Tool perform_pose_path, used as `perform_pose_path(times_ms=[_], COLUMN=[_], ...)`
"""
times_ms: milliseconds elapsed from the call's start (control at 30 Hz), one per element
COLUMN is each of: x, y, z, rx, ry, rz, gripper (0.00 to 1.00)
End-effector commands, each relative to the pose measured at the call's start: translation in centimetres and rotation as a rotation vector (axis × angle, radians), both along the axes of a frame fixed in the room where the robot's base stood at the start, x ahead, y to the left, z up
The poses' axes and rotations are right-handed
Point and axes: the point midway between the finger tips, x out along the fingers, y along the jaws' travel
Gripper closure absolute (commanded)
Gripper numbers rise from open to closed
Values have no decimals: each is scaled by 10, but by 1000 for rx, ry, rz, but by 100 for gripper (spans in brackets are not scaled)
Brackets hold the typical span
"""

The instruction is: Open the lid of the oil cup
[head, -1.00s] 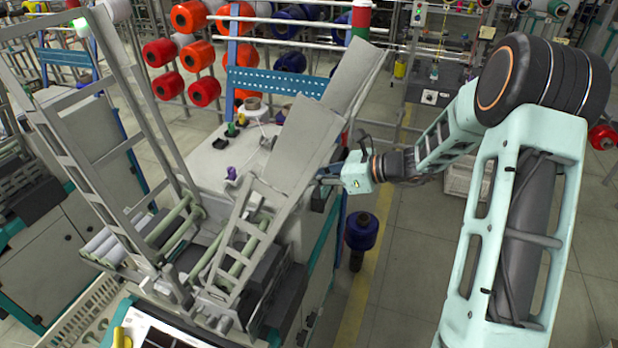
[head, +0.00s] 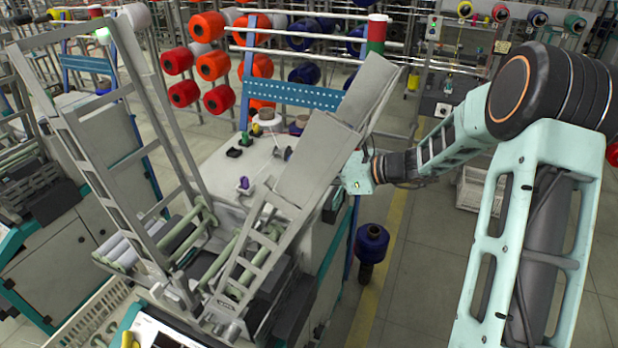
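My gripper (head: 357,178) reaches in from the right at the end of my pale green arm. It is at the right edge of a tilted grey panel (head: 318,160) on the winding machine. Its fingertips are hidden by the panel or too small to make out, so I cannot tell whether it is open or shut. I cannot clearly pick out the oil cup or its lid. Small parts stand on the machine's pale top (head: 222,172), left of the panel: a purple one (head: 243,184), a black one (head: 234,152) and a white round one (head: 267,118).
Upright grey ladder-like frames (head: 95,170) and rollers fill the machine's left and front. A dark blue spool (head: 371,243) stands beside the machine below my gripper. Racks of red and orange bobbins (head: 212,67) are behind. Floor is open to the right of the machine.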

Motion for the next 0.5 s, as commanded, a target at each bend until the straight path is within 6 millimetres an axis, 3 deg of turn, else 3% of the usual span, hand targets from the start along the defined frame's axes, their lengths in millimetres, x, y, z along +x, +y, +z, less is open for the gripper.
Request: perform_pose_path(times_ms=[33,200,233,300,400,500], x=[2,2,2,2,1,1], y=[5,5,5,5,3,2], z=[8,8,8,7,5,4], rx=[13,13,13,11,9,7], ry=[-11,-11,-11,-10,-8,-5], rz=[5,5,5,5,3,2], gripper=[100,100,86,79,70,70])
